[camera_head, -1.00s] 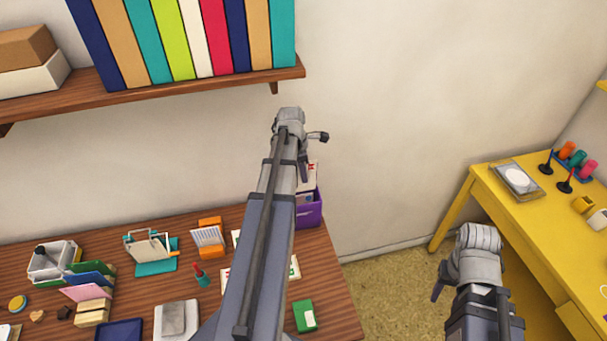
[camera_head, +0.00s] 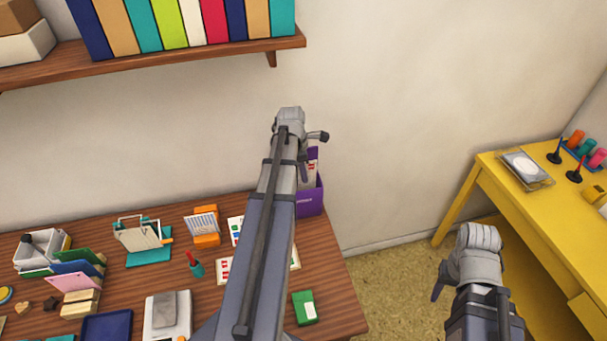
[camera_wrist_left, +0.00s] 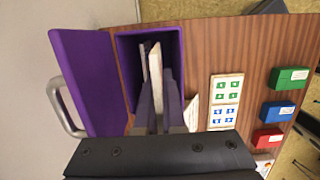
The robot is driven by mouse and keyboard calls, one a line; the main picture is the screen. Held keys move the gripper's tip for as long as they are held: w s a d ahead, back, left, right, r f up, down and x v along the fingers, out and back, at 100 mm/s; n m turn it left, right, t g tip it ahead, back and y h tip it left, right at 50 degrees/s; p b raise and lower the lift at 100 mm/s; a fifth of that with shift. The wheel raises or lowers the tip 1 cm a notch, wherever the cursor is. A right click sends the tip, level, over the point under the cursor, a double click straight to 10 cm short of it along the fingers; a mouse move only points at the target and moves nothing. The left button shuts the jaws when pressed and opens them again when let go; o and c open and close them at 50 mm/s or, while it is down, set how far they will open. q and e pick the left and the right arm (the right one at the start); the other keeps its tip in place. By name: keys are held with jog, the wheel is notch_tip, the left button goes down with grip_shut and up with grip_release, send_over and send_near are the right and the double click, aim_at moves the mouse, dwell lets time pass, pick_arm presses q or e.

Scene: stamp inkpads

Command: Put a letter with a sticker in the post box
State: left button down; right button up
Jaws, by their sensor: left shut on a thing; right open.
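The purple post box (camera_head: 309,200) stands at the right back of the wooden desk, partly hidden by my left arm. In the left wrist view its open box (camera_wrist_left: 122,50) shows from above, beside a purple panel (camera_wrist_left: 88,80) with a grey handle. My left gripper (camera_head: 304,172) is shut on a white letter (camera_wrist_left: 155,75), held on edge at the box's opening. The letter (camera_head: 310,170) shows a red mark in the head view; how deep it reaches is unclear. My right gripper (camera_head: 437,280) is open and empty, away from the desk.
Sticker sheets (camera_wrist_left: 227,90) lie beside the box. Green (camera_wrist_left: 289,78), blue (camera_wrist_left: 278,110) and red (camera_wrist_left: 267,138) boxes lie further right. A wall shelf (camera_head: 180,63) with books hangs above. A yellow table (camera_head: 510,190) stands at right.

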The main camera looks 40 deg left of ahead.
pick_arm(q)
jog(key=c, duration=0.9)
grip_release()
jog(key=shift+c, duration=0.2)
jog(key=shift+r, duration=0.2)
notch_tip(320, 180, up, 6)
jog(key=p, duration=0.6)
jog(key=shift+f, duration=0.1)
jog(key=shift+s+f, duration=0.1)
